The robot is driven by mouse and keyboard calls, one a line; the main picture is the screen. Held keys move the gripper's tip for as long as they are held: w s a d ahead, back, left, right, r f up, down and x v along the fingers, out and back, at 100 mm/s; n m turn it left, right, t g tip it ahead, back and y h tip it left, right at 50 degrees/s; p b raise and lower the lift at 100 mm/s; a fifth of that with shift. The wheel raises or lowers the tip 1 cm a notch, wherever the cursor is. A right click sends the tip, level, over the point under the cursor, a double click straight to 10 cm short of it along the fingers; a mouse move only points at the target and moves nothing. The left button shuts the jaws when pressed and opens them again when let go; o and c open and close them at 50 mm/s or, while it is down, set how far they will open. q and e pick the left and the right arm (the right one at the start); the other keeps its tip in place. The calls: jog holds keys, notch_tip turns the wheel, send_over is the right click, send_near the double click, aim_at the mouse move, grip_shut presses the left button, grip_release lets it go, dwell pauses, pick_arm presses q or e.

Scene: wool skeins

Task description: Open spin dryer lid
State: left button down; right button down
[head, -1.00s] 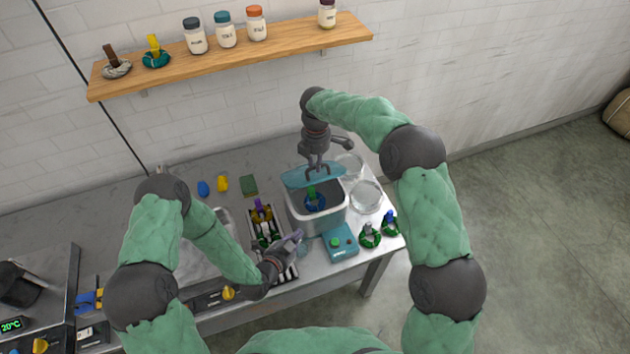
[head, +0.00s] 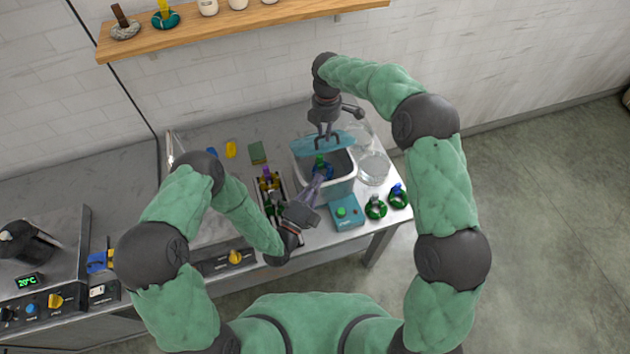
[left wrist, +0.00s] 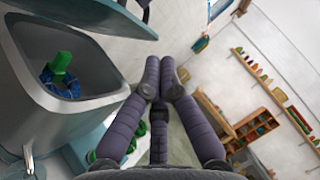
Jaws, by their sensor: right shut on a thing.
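The spin dryer (head: 341,189) is a grey tub standing on the counter. Its teal lid (head: 338,145) is raised and tilted at the back, so the opening shows. My right gripper (head: 325,138) is above the tub, shut on the lid. A blue skein with a green tag (head: 321,170) lies inside the tub; it also shows in the left wrist view (left wrist: 62,80). My left gripper (head: 317,186) is at the tub's near left side, its fingers drawn together with nothing seen between them. In the left wrist view its fingers (left wrist: 160,70) point past the tub's rim.
A teal control box with a green button (head: 347,213) stands in front of the tub. Green skeins (head: 375,207) lie to its right, and clear round containers (head: 373,170) stand behind them. A rack of tagged skeins (head: 270,186) is left of the tub. A shelf (head: 240,28) crosses the wall.

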aim_at(324, 150)
jog(key=shift+a+f, duration=0.1)
jog(key=shift+f, duration=0.3)
pick_arm(q)
jog(key=shift+w+d+r, duration=0.4)
jog(key=shift+w+r, duration=0.1)
jog(key=shift+w, duration=1.1)
jog(key=shift+w+d+r, duration=0.35)
jog(key=shift+w+r, duration=0.1)
jog(key=shift+w, duration=1.15)
jog(key=shift+w+d+r, duration=0.4)
jog(key=shift+w+r, duration=0.1)
jog(key=shift+w, duration=1.1)
jog(key=shift+w+a+r+n+y, duration=0.15)
jog(key=shift+w+r+n+y, duration=0.15)
jog(key=shift+w+r+n, duration=0.15)
